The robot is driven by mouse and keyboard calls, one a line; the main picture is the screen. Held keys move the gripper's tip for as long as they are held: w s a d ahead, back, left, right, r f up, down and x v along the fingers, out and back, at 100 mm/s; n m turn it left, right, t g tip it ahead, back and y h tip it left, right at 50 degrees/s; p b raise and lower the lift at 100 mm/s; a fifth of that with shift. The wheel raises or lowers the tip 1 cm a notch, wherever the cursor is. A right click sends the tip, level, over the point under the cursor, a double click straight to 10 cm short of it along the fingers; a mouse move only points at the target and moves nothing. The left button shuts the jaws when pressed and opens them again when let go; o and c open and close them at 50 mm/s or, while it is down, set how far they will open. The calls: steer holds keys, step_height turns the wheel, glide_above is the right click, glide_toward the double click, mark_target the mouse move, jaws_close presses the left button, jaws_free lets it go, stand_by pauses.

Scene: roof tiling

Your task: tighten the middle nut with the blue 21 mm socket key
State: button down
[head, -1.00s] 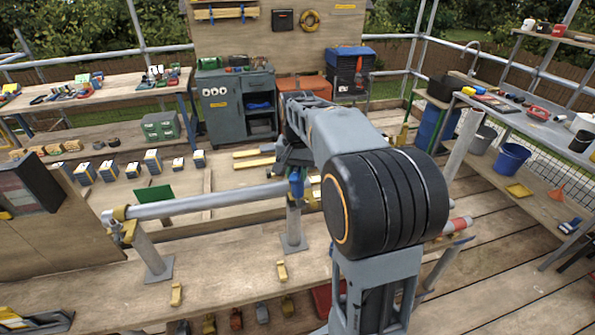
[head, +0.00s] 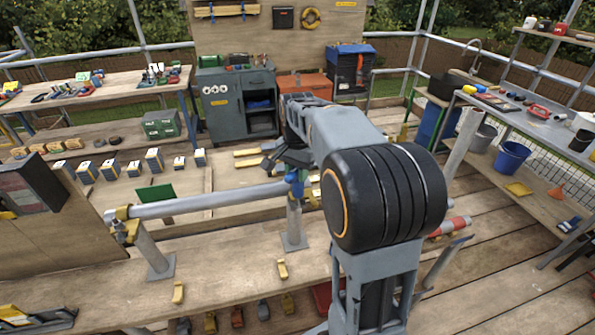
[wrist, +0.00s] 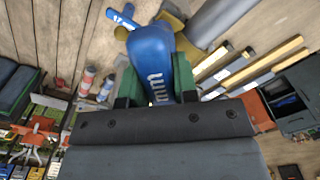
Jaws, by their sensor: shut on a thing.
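The blue socket key (wrist: 152,60) fills the middle of the wrist view, with pale "mm" lettering on its side. My gripper (wrist: 153,85) is shut on it, a green jaw pad on either side. In the head view my gripper (head: 290,172) is over the middle post of the long grey tube (head: 215,200), with a bit of the blue key (head: 297,187) below it. A yellow clamp (wrist: 172,24) shows beyond the key in the wrist view. The middle nut is hidden by the key and my gripper; I cannot tell whether the key sits on it.
The tube's left end rests in another yellow clamp (head: 122,225) on a post. Small yellow blocks (head: 282,269) lie on the planks in front. A red-ended cylinder (head: 457,226) is right of my arm. A workbench (head: 525,115) with a blue bucket (head: 513,158) below stands at right.

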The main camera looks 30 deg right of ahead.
steer(key=shift+r, duration=0.15)
steer(key=shift+w+r+n+p, duration=0.25)
steer(key=shift+r+n+p, duration=0.05)
steer(key=shift+r+p, duration=1.85)
steer(key=shift+r, duration=0.3)
steer(key=shift+r+p, duration=0.4)
steer(key=shift+r, duration=0.05)
steer(key=shift+s+r, duration=0.3)
steer(key=shift+s, duration=0.1)
steer(key=shift+w+f, duration=0.2)
steer(key=shift+f, duration=0.05)
steer(key=shift+s, duration=0.1)
steer(key=shift+f, duration=0.1)
